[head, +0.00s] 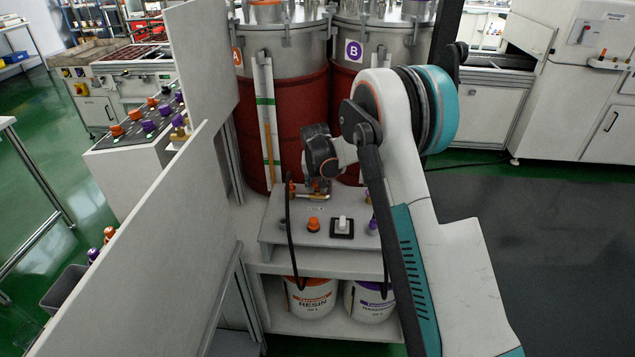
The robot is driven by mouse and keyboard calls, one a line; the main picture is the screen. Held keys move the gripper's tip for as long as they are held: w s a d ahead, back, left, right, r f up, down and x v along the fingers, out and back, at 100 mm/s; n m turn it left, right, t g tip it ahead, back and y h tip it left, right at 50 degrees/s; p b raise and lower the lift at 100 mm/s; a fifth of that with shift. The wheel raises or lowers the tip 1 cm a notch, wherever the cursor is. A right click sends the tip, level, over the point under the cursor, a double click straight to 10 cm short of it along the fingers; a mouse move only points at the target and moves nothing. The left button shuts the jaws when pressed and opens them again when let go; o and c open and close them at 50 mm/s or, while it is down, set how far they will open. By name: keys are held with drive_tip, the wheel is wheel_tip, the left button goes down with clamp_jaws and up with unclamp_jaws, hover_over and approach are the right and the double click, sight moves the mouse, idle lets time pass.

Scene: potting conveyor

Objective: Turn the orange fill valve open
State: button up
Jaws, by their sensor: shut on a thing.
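The outlet of the orange fill valve (318,190) shows as small brass-coloured metal with an orange part, at the foot of the red drum marked A, just above the white panel. My gripper (315,178) reaches down to it from the dark wrist and is shut on the valve. The fingers are small and partly hidden, so I cannot tell the handle's exact angle.
The white panel (270,232) carries an orange knob (313,224), a white switch (342,225) and a purple knob (373,226). Resin (311,299) and purple-labelled (370,302) buckets stand below. Open floor lies right.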

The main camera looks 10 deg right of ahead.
idle(0.3)
drive_tip(key=o, duration=1.1)
drive_tip(key=shift+c, duration=0.2)
drive_tip(key=shift+r, duration=0.1)
drive_tip(key=v, duration=1.1)
drive_tip(key=shift+a+r, duration=0.2)
drive_tip(key=shift+r, duration=0.15)
drive_tip(key=shift+s, duration=0.15)
